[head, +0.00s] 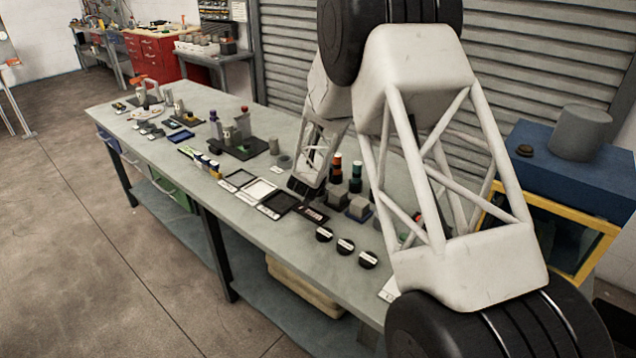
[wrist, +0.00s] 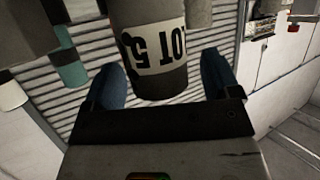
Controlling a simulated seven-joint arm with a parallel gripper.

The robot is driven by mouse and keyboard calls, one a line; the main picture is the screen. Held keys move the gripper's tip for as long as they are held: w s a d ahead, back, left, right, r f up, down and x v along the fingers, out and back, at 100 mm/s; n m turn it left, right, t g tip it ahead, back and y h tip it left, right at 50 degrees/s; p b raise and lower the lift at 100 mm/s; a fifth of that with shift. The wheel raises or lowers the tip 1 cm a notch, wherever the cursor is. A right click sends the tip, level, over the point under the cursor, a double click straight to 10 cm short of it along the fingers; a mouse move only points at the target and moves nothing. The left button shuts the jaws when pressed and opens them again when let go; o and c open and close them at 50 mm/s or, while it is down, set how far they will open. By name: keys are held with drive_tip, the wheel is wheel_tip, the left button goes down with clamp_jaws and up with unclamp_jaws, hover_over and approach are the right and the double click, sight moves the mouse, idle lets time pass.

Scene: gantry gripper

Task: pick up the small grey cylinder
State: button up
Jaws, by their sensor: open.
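In the wrist view, a dark grey cylinder (wrist: 158,82) with a white band bearing upside-down black lettering, "OT 5" legible, stands between the two blue fingers of my gripper (wrist: 161,64). The fingers are apart, one on each side, with visible gaps to the cylinder. Its far end is cut off by the top edge of the picture. In the head view, the dark end of my arm is low over the bench among the objects. The fingers cannot be made out there, and I cannot pick out the labelled cylinder.
A teal-and-dark cylinder (wrist: 68,66) stands left of my gripper in the wrist view. In the head view, grey blocks (head: 359,207) and dark trays (head: 277,203) are close by on the bench (head: 232,278). Black round discs (head: 345,246) lie near its front edge.

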drive_tip(key=shift+c, duration=0.5)
drive_tip(key=c, duration=1.2)
drive_tip(key=shift+r, duration=0.15)
drive_tip(key=shift+r, duration=4.9)
